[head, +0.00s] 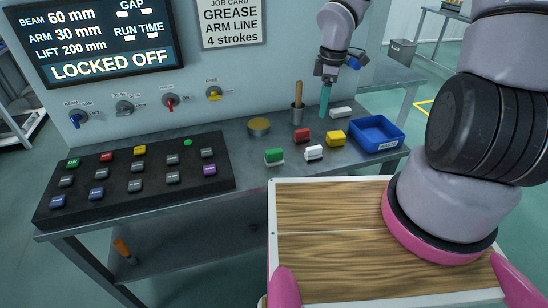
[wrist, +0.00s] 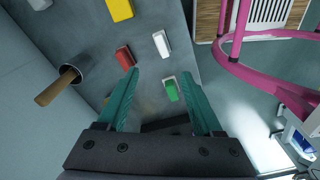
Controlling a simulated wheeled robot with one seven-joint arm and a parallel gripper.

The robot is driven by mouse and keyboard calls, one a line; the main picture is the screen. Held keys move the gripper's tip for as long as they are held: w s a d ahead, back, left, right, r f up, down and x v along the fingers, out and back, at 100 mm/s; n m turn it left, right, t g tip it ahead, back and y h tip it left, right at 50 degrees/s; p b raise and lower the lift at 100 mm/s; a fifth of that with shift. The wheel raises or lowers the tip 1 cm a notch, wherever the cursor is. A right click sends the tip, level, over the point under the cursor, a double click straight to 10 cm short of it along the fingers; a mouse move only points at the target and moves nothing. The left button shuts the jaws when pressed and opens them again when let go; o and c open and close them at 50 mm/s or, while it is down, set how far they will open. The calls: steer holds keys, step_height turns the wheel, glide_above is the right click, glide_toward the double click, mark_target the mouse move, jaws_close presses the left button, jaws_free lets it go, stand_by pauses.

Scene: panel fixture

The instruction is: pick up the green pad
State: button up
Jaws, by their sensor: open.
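The green pad (head: 274,155) lies on a pale base on the grey bench, at the front left of a small group of coloured pads. It also shows in the wrist view (wrist: 171,91), between the teal fingers and nearer the right one. My gripper (head: 324,112) is above the back of the bench, to the right of the green pad and apart from it. In the wrist view my gripper (wrist: 160,75) is open with nothing held between its fingers.
Near the green pad are a red pad (head: 301,135), a white pad (head: 313,153) and a yellow pad (head: 336,138). A cup (head: 297,116) with a wooden handle, a round tin (head: 259,126) and a blue tray (head: 376,145) stand around them. A black button board (head: 130,205) is left.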

mark_target(274, 151)
steer(key=a+f+n+y, duration=0.1)
steer(key=a+f, duration=0.3)
steer(key=s+a+f+n+g+y, duration=0.1)
steer(key=a+f+n, duration=0.1)
steer(key=a+f, duration=0.2)
steer(key=s+a+f+n+y, duration=0.1)
steer(key=a+f+n, duration=0.1)
steer(key=a+f, duration=0.2)
steer(key=shift+y, duration=0.4)
steer(key=shift+x, duration=2.35)
steer(key=shift+w+a, duration=0.1)
steer(key=shift+w, duration=0.05)
jaws_close()
